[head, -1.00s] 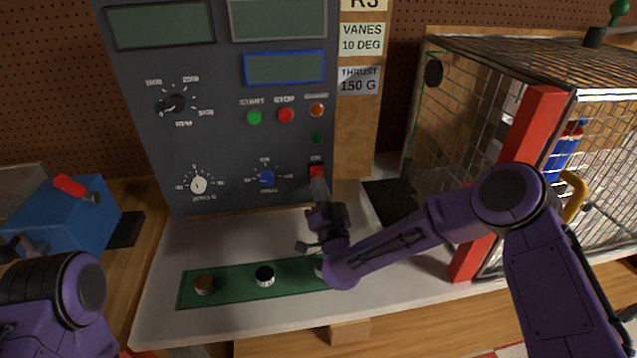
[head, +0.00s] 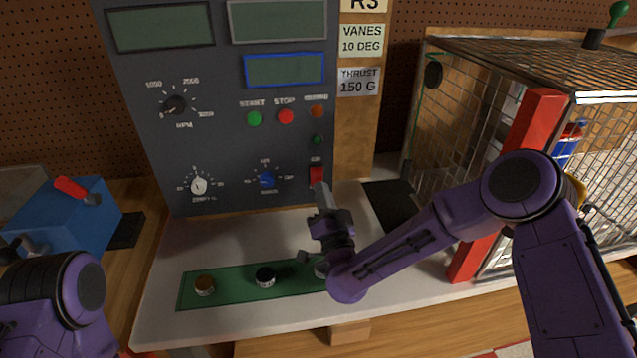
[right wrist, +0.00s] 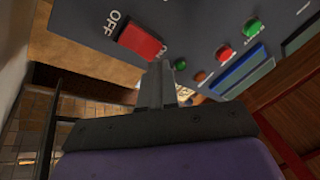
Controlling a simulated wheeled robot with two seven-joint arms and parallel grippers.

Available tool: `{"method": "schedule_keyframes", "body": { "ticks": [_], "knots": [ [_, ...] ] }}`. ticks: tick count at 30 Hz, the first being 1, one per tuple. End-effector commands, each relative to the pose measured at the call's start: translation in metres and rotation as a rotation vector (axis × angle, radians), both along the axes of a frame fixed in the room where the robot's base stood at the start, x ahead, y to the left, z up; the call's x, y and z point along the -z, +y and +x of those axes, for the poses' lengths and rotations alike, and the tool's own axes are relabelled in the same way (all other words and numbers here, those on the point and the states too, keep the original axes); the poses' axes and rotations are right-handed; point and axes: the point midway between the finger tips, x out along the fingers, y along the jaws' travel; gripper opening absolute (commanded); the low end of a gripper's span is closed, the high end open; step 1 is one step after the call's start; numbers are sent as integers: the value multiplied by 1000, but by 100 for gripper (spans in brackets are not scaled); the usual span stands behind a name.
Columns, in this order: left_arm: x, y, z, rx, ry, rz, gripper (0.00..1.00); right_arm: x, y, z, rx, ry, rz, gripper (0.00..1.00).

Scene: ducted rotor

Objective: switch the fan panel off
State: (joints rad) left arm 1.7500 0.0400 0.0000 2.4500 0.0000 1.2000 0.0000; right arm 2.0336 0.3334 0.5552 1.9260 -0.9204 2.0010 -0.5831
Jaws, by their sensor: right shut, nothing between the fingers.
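The grey fan panel (head: 235,150) stands upright behind the white bench top. Its red rocker switch (head: 316,175) is at the lower right. In the right wrist view the switch (right wrist: 141,41) has an OFF label at one end and a partly hidden ON label at the other. I cannot tell for sure which end is pressed in. My right gripper (head: 322,188) is shut and empty, its tips just below and in front of the switch, apparently apart from it. The display screens (head: 285,69) are blank. My left arm shows at lower left, its gripper out of view.
Green START (head: 254,118) and red STOP (head: 286,116) buttons sit above the switch. A green strip (head: 225,286) with several knobs lies below my right gripper. A wire cage (head: 465,110) with a red post (head: 535,130) stands right, a blue box (head: 75,215) left.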

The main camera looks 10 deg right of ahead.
Motion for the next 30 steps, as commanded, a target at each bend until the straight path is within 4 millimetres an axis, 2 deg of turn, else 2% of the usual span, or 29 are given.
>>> {"method": "schedule_keyframes", "body": {
  "ticks": [9,18,20,27,30],
  "knots": [
    [0,0,0,0,0,0,68,-11,1,-24,0,0,0,0],
    [-2,0,0,0,0,0,68,-13,0,-25,0,0,0,0],
    [-9,0,0,0,0,0,68,-21,1,-24,1,-1,0,0],
    [-61,0,0,0,0,0,68,-72,0,-24,0,0,0,0],
    [-73,0,0,0,0,0,68,-84,0,-24,0,0,-1,0]
  ]
}}
